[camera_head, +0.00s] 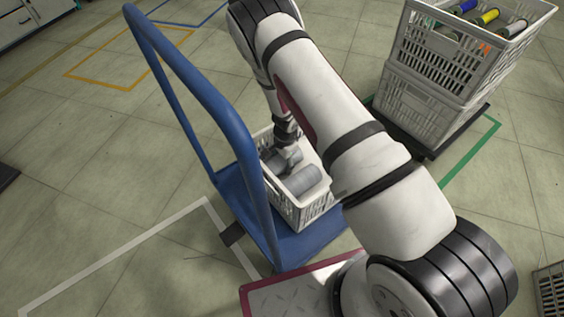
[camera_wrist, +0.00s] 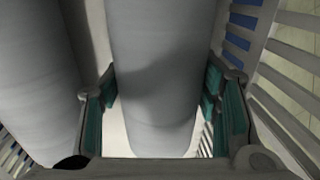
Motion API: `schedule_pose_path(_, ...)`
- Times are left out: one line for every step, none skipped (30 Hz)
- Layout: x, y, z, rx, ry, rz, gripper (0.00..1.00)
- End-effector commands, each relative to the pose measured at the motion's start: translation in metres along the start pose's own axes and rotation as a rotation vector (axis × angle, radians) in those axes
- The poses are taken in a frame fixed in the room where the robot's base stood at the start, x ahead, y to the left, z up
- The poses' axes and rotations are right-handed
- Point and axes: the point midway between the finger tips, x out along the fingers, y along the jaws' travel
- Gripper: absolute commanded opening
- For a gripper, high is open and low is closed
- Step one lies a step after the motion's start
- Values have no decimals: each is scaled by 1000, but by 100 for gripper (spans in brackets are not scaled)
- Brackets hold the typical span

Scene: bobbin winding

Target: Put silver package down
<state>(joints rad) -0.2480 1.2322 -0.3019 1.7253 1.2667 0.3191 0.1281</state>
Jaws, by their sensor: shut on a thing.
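A silver package (camera_wrist: 152,45), a smooth grey cylinder, stands between the teal pads of my gripper (camera_wrist: 160,98) in the wrist view. My gripper is shut on it. In the head view my gripper (camera_head: 286,148) is low inside a white crate (camera_head: 300,213), among silver cylinders. A second silver cylinder (camera_wrist: 38,75) lies close to the left of the held one in the wrist view. In the head view a silver cylinder (camera_head: 303,181) lies near the crate's front. Whether the held package touches the crate floor cannot be told.
The crate sits on a blue trolley (camera_head: 285,246) with a tall blue handle (camera_head: 190,100) at left. Stacked grey crates (camera_head: 425,105) stand at the right, the upper one holding several coloured bobbins (camera_head: 488,17). Open tiled floor lies left of the trolley.

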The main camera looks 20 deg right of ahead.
Motion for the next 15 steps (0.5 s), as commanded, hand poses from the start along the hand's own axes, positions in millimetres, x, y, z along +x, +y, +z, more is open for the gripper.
schedule_pose_path(-1,-1,0,0,1,-2,20)
schedule_pose_path(-2,-1,0,0,0,-1,20)
schedule_pose_path(-2,-1,0,0,0,-1,20)
schedule_pose_path(-1,-1,0,0,0,-1,20)
schedule_pose_path(-1,-1,0,0,0,-1,20)
schedule_pose_path(0,-1,0,0,0,-1,20)
schedule_pose_path(1,0,0,0,0,-1,20)
schedule_pose_path(2,0,0,-1,0,-1,20)
schedule_pose_path(2,0,0,-1,0,0,61)
schedule_pose_path(2,0,0,-1,0,0,68)
schedule_pose_path(2,0,0,-1,0,0,75)
schedule_pose_path(2,0,0,-1,0,0,77)
schedule_pose_path(2,0,0,-1,0,0,77)
schedule_pose_path(2,0,0,-1,0,0,77)
schedule_pose_path(2,0,0,-1,0,0,77)
